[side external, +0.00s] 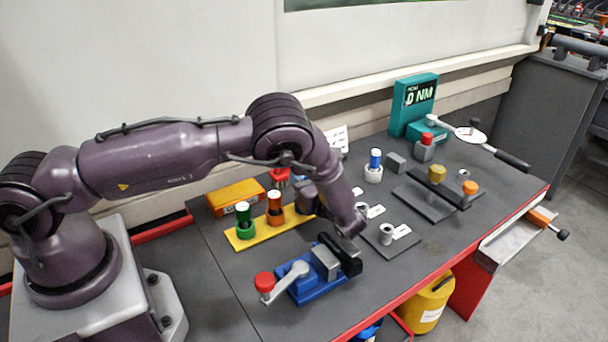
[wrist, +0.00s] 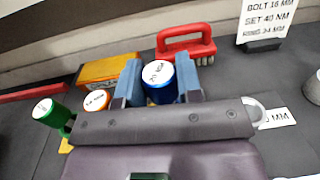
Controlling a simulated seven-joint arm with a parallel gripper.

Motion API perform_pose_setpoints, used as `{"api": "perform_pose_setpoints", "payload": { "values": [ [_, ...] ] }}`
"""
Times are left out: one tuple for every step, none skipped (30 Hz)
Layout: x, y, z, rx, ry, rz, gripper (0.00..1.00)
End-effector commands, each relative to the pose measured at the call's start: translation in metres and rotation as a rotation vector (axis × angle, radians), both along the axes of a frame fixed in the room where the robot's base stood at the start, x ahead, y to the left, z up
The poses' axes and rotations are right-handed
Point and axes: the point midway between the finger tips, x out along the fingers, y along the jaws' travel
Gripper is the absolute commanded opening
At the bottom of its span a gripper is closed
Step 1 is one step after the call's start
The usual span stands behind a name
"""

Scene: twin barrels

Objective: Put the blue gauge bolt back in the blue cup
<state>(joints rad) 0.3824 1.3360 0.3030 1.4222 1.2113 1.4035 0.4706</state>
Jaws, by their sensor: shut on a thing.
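In the wrist view, the blue gauge bolt (wrist: 160,84) stands between the two blue-grey fingers of my gripper (wrist: 158,76). Its white top label faces the camera. My gripper is shut on it. In the side view, my gripper (side external: 306,194) is at the right end of the yellow tray (side external: 243,239), beside the orange bolt, and my arm hides the held bolt. The blue cup is not visible in either view; my gripper and arm cover the tray's right end. I cannot tell whether the bolt is inside the cup or above it.
A green bolt (side external: 243,213) and an orange bolt (side external: 275,203) stand in matching cups on the tray. An orange box (side external: 235,197) and a red-handled brush (wrist: 186,42) lie behind. A blue clamp fixture (side external: 312,282) stands in front. Another blue-topped piece (side external: 375,158) stands in a white cup to the right.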

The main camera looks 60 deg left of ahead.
Motion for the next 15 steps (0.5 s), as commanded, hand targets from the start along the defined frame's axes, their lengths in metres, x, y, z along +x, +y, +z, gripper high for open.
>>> {"api": "perform_pose_setpoints", "payload": {
  "values": [
    [0.0, 0.0, -0.001, 0.001, -0.001, 0.0, 0.03],
    [0.0, 0.0, -0.002, 0.001, -0.001, 0.0, 0.03],
    [0.0, 0.0, -0.003, 0.002, 0.0, 0.0, 0.03],
    [0.0, 0.0, -0.004, 0.002, 0.0, 0.0, 0.03],
    [0.0, 0.0, -0.005, 0.002, 0.0, 0.0, 0.03],
    [0.0, 0.0, -0.006, 0.002, 0.0, 0.0, 0.03],
    [0.0, 0.0, -0.006, 0.002, 0.0, 0.0, 0.03],
    [0.0, 0.0, -0.007, 0.001, 0.0, 0.0, 0.03],
    [0.0, 0.0, -0.008, 0.001, 0.0, 0.001, 0.03],
    [0.0, 0.0, -0.009, 0.001, 0.0, 0.001, 0.03],
    [0.0, 0.0, -0.009, 0.001, -0.001, 0.001, 0.03],
    [0.0, 0.0, -0.01, 0.001, -0.001, 0.001, 0.03],
    [0.0, 0.0, -0.011, 0.001, -0.001, 0.001, 0.03],
    [0.0, 0.0, -0.012, 0.001, -0.001, 0.001, 0.03],
    [0.0, 0.0, -0.013, 0.001, -0.001, 0.001, 0.03]
  ]
}}
